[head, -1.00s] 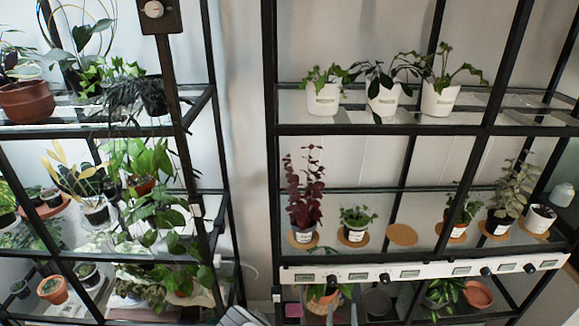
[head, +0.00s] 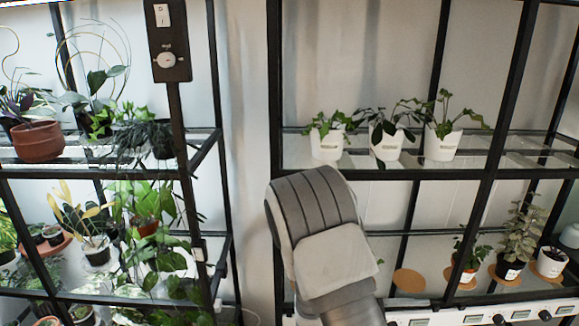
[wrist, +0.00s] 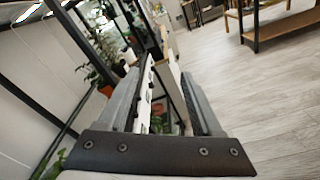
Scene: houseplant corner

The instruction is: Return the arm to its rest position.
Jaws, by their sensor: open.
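My arm (head: 325,240) rises in the lower middle of the head view, in front of the right shelf unit. It hides the left part of that unit's middle shelf. My gripper is outside the head view. In the wrist view my gripper (wrist: 160,75) is open, its two fingers apart with nothing held between them. A strip of the shelf unit's white control panel shows through the gap between the fingers.
Three white pots (head: 387,145) stand on the right unit's upper shelf. An empty cork coaster (head: 408,281) lies beside potted plants on the middle shelf. The left unit (head: 182,200) holds many plants. Open wooden floor (wrist: 265,115) lies to the right in the wrist view.

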